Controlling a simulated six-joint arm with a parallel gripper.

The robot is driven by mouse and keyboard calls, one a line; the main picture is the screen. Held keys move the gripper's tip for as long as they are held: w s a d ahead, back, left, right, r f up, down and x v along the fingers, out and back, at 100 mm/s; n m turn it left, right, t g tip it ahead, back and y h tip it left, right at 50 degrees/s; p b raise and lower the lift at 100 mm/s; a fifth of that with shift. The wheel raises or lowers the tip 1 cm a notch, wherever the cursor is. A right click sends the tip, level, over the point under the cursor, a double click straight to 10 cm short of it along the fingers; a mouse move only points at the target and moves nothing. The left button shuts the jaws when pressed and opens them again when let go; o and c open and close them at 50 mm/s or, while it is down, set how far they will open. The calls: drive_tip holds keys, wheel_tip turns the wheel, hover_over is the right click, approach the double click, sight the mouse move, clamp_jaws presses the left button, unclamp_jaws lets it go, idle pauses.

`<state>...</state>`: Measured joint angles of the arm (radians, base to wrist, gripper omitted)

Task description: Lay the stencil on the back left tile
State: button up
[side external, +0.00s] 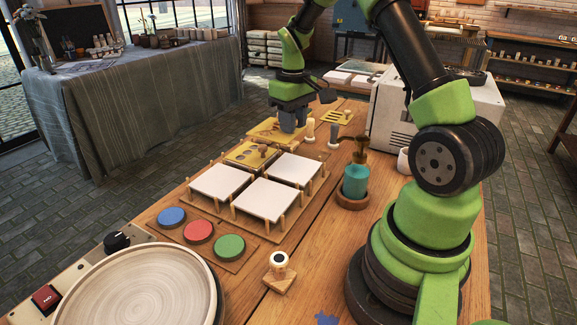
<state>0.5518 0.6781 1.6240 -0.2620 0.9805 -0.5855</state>
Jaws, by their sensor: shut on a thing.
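My gripper (292,125) points down at the far end of the work table, its grey fingers closed over a yellow stencil plate (266,131). The fingers hide its grip point, and I cannot tell whether the plate is lifted or resting. Three white tiles (266,200) lie flat among short wooden pegs on a wooden board (208,204). Another yellow plate (243,155) with dark round holes and a wooden knob lies at the board's far corner, nearer the camera than my gripper. I cannot see what is under it.
Red, blue and green paint discs (198,231) sit in front of the tiles. A round plate (135,291) fills the near left. A teal pot (355,182) with a brush-like top and a wooden stamp (279,272) stand right.

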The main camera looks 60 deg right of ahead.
sight(308, 171)
drive_tip(key=s+f, duration=0.1)
drive_tip(key=f, duration=0.2)
drive_tip(key=s+d+f, duration=0.1)
drive_tip(key=f, duration=0.2)
drive_tip(key=s+d+f, duration=0.1)
drive_tip(key=f, duration=0.3)
drive_tip(key=shift+s, duration=0.15)
drive_tip(key=o, duration=0.9)
drive_tip(key=shift+f, duration=0.1)
